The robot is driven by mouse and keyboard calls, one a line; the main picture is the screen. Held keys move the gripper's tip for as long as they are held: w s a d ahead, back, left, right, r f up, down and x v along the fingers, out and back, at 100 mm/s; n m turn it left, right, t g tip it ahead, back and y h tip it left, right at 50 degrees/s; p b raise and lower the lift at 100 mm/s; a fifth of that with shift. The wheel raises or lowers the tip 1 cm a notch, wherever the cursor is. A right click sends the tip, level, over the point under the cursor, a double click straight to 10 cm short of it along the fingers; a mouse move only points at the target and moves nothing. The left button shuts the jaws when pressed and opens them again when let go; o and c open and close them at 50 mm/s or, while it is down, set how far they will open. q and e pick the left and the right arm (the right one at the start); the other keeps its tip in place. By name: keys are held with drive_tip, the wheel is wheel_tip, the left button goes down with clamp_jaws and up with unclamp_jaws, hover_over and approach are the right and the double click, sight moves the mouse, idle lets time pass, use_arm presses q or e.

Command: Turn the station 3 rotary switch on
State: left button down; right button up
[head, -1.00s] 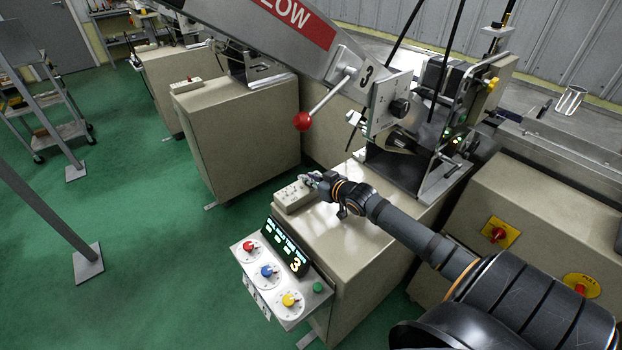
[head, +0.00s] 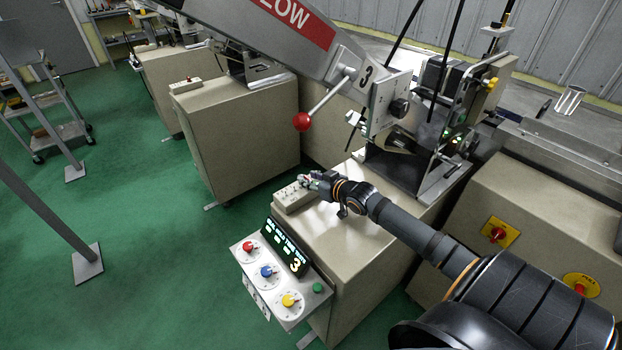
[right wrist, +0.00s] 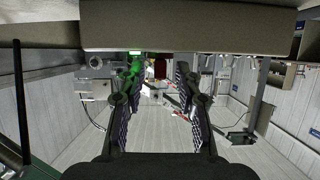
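The station 3 cabinet (head: 345,245) stands in the middle of the head view, with a beige control box (head: 293,197) on its top left edge. Small controls sit on that box; I cannot tell their settings. My right gripper (head: 311,181) is at the far end of the box, close to the controls. In the right wrist view the fingers of my right gripper (right wrist: 157,85) are apart, with a beige block (right wrist: 190,25) just beyond them and a green piece (right wrist: 135,70) by the left finger. Contact with a control is unclear. My left gripper is out of view.
A front panel (head: 268,275) with red, blue and yellow knobs and a lit "3" display hangs on the cabinet. A red-ball lever (head: 303,121) and the station 3 machine (head: 405,165) rise behind. Green floor (head: 150,260) is open at left.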

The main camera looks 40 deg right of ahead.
sight(311, 180)
wheel_tip(311, 180, up, 10)
idle(0.4)
drive_tip(key=shift+f, duration=0.1)
